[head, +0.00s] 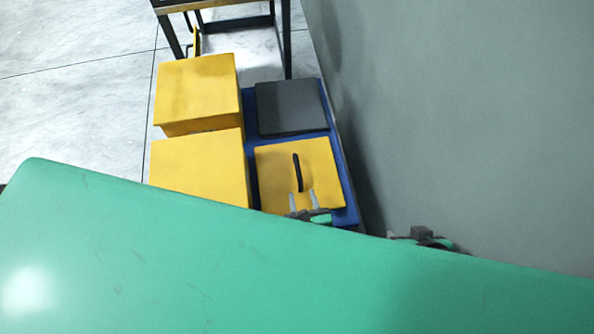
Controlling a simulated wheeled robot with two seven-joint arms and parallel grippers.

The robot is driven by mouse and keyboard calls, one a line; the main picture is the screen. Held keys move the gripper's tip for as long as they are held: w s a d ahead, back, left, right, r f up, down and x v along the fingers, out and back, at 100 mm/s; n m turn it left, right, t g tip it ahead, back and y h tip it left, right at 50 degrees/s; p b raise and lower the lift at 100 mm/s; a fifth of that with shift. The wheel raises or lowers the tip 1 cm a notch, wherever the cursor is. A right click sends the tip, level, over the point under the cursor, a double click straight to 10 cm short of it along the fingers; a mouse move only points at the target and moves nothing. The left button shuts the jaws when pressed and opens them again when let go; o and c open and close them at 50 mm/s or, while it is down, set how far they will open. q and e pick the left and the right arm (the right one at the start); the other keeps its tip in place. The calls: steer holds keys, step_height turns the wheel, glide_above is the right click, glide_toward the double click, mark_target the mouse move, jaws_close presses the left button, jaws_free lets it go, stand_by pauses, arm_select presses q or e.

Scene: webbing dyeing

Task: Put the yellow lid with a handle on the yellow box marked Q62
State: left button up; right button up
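The yellow lid (275,163) with a black bar handle (297,170) lies flat at the near end of a blue platform (349,205). I cannot tell whether anything is under it. Two large yellow boxes stand to its left, a far one (197,90) and a near one (198,165). No Q62 marking is readable on either. My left gripper (302,194) is over the lid's near part, its two pale fingers apart, on either side of the handle's near end in the picture. My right gripper (423,235) is off to the right, mostly hidden and foreshortened.
A dark grey square panel or box (290,107) is on the blue platform behind the lid. A grey wall (460,110) runs close along the right. A dark-legged table (286,40) stands at the back. Pale floor (80,110) is clear at left. The near area is blocked from sight.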

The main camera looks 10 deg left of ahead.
mark_target(299, 173)
arm_select(q)
steer(key=b+x, duration=0.1)
steer(key=x, duration=1)
steer(key=shift+w+d+r+b, duration=0.2)
steer(key=shift+r+b, duration=0.15)
steer(key=shift+w+a+f, duration=0.1)
steer(key=shift+w+a, duration=0.05)
steer(key=shift+w, duration=0.2)
arm_select(e)
steer(key=a+t, duration=0.1)
steer(key=w+a+y, duration=0.1)
steer(key=w+a+t, duration=0.1)
steer(key=a, duration=0.1)
steer(key=shift+w+f+t+y, duration=0.2)
steer(key=shift+f+t+y, duration=0.1)
steer(key=shift+f, duration=0.1)
arm_select(q)
jaws_close()
